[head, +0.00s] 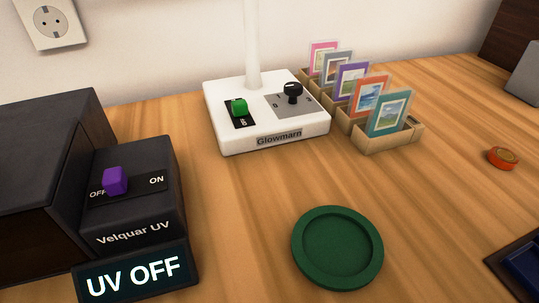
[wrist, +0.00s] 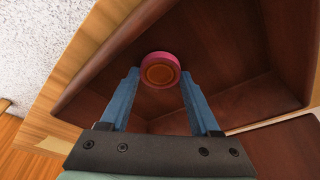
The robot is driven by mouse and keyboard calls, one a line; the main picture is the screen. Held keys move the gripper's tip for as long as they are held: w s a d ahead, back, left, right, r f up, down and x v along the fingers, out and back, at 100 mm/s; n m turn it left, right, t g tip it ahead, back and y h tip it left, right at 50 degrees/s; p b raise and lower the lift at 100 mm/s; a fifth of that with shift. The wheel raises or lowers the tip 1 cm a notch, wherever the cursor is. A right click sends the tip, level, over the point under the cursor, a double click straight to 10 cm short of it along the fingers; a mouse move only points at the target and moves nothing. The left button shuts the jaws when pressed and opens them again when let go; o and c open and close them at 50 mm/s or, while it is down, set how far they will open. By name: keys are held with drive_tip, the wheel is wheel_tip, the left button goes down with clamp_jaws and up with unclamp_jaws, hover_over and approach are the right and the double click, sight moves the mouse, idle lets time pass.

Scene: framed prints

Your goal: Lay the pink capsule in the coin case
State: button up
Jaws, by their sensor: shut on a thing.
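The pink capsule (wrist: 160,70), a round pink ring with an orange-brown disc inside, sits between the blue fingertips of my gripper (wrist: 158,84) in the wrist view. My gripper is shut on it. Behind it is a dark red-brown box-like interior (wrist: 220,50) with a pale wooden edge; I cannot tell which container this is. In the head view, a dark tray with a blue inside (head: 520,265) is cut off at the lower right edge; it may be the coin case. My gripper and the pink capsule are outside the head view.
In the head view, an orange-red capsule (head: 502,158) lies on the table at right. A green round dish (head: 337,248) is at front centre. A white lamp base (head: 265,115), cardboard holders with framed prints (head: 388,138) and a black UV box (head: 130,195) stand around.

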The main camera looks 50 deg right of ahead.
drive_tip(key=shift+f, duration=0.15)
drive_tip(key=o, duration=1.3)
drive_tip(key=shift+o, duration=0.2)
drive_tip(key=p+v, duration=0.7)
drive_tip(key=v, duration=0.5)
